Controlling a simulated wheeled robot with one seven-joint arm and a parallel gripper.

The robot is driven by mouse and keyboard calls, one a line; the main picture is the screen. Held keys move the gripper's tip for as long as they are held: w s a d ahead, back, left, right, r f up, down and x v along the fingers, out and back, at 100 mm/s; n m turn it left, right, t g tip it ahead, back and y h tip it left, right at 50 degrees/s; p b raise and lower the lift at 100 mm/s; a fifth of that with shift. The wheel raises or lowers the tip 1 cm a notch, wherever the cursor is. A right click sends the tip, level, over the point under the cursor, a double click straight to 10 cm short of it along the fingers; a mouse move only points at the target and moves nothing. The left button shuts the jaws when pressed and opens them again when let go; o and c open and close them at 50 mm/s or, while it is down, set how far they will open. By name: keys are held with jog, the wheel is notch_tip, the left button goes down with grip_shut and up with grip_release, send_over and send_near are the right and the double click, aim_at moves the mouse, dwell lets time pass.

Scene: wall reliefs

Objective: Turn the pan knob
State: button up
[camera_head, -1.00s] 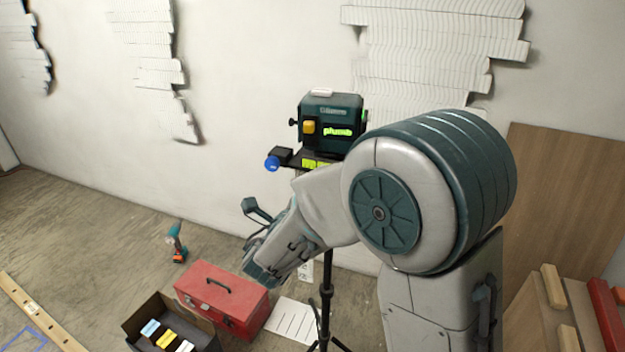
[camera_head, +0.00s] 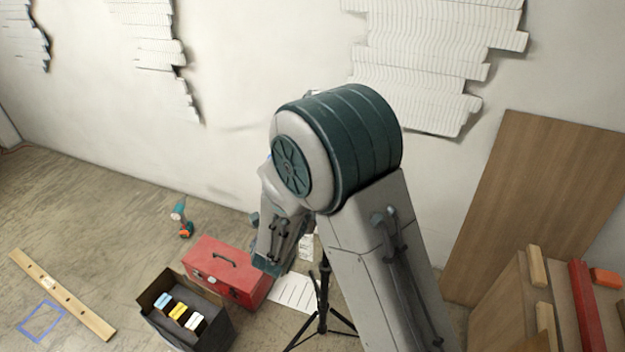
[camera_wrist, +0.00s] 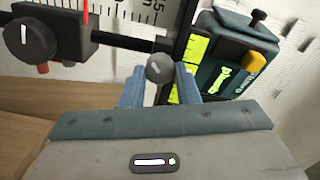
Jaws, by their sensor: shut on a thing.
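In the wrist view, a small round dark grey knob (camera_wrist: 159,68) with a pale mark sits between the two blue fingertips of my gripper (camera_wrist: 158,84). The gripper is shut on this knob, which I take to be the pan knob. The teal laser level body (camera_wrist: 232,62), with a yellow button and green lit lettering, stands just to the right, tilted in the picture. A yellow-green scale strip (camera_wrist: 195,50) lies between. In the head view my arm hides the level, the knob and my gripper.
A second dark knob (camera_wrist: 30,43) with a white pointer is at the upper left of the wrist view. The tripod (camera_head: 322,295) stands beside my arm. A red toolbox (camera_head: 226,270), an open box (camera_head: 190,310) and a drill (camera_head: 181,218) are on the floor. Wood panels (camera_head: 540,200) lean at right.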

dwell(0.5)
jog(key=o, duration=1)
jog(key=shift+c, duration=0.2)
jog(key=shift+s+a, duration=0.1)
jog(key=b+v, duration=0.2)
jog(key=v, duration=1.1)
jog(key=shift+s+b, duration=0.3)
jog(key=shift+b, duration=0.1)
